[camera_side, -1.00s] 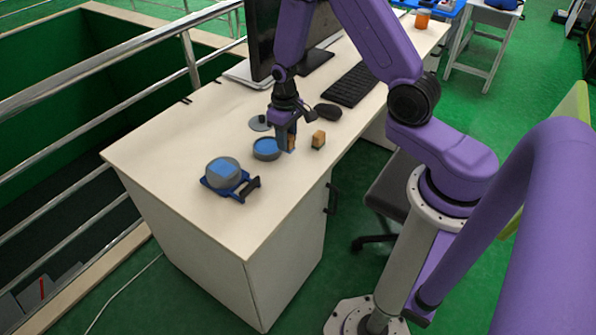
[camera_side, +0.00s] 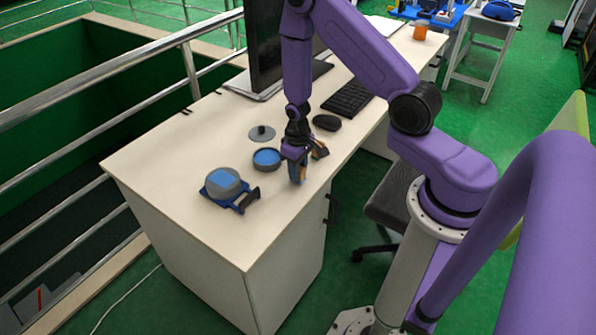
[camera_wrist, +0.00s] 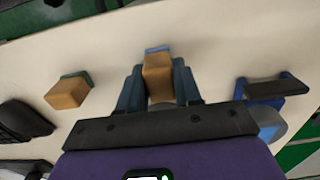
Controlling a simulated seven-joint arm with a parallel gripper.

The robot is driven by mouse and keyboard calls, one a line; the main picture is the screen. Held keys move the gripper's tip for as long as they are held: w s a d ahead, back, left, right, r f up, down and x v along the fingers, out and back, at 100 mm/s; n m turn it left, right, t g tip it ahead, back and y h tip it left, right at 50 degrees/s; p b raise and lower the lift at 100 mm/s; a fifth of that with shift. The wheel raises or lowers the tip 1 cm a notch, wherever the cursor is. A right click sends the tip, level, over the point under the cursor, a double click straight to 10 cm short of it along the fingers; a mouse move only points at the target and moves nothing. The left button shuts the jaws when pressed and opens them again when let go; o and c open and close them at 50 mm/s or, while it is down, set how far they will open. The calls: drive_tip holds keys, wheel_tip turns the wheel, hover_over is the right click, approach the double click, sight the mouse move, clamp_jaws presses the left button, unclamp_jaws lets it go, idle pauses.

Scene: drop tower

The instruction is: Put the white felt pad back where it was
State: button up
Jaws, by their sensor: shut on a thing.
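My gripper (camera_side: 298,172) is low over the desk near its front edge. In the wrist view my gripper (camera_wrist: 158,88) is shut on a tan block (camera_wrist: 158,72) with a blue strip at its far end. A second tan block (camera_side: 320,150) stands beside the gripper. The wrist view shows this loose tan block (camera_wrist: 68,94) at the left, with a green strip on one side. I cannot make out any white felt pad in these views. Whether the held block touches the desk is not clear.
A grey dish with blue inside (camera_side: 266,158), a grey disc with a knob (camera_side: 262,133) and a blue holder (camera_side: 243,202) carrying a grey round container (camera_side: 222,181) are on the desk (camera_side: 190,225). A mouse (camera_side: 326,122) and keyboard (camera_side: 347,98) lie behind. The front left desk is clear.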

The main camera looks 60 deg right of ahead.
drive_tip(key=shift+f, duration=0.55)
drive_tip(key=shift+f, duration=0.1)
drive_tip(key=o, duration=0.9)
drive_tip(key=shift+o, duration=0.2)
